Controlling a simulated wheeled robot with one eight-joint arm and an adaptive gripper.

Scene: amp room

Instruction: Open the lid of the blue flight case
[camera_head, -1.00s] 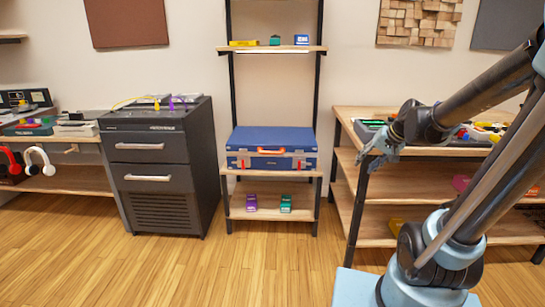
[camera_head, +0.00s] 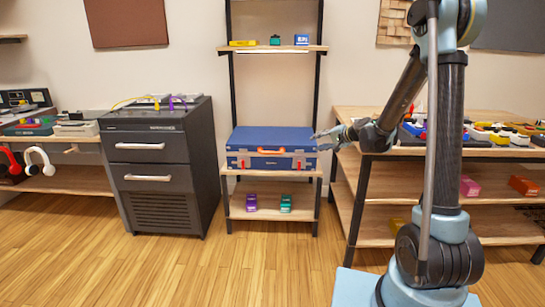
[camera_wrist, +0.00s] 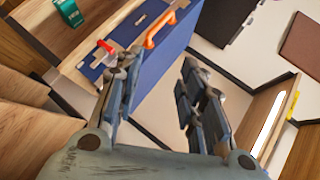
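The blue flight case (camera_head: 270,148) lies flat on the middle shelf of the rack, its lid shut. It has an orange handle (camera_head: 271,150) at the front, with metal corners and a red latch (camera_head: 299,163) on the right; another red latch (camera_head: 240,163) is on the left. My gripper (camera_head: 322,141) is just right of the case in the head view, apart from the handle. In the wrist view my gripper (camera_wrist: 155,78) has its fingers spread and nothing between them, and the case (camera_wrist: 150,75) shows beyond them, tilted in the picture.
The rack's upper shelf (camera_head: 272,49) holds small boxes; its lower shelf holds a purple box (camera_head: 251,203) and a green box (camera_head: 286,204). A black drawer cabinet (camera_head: 158,165) stands left. A wooden bench (camera_head: 357,195) with pedals stands right. The floor in front is clear.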

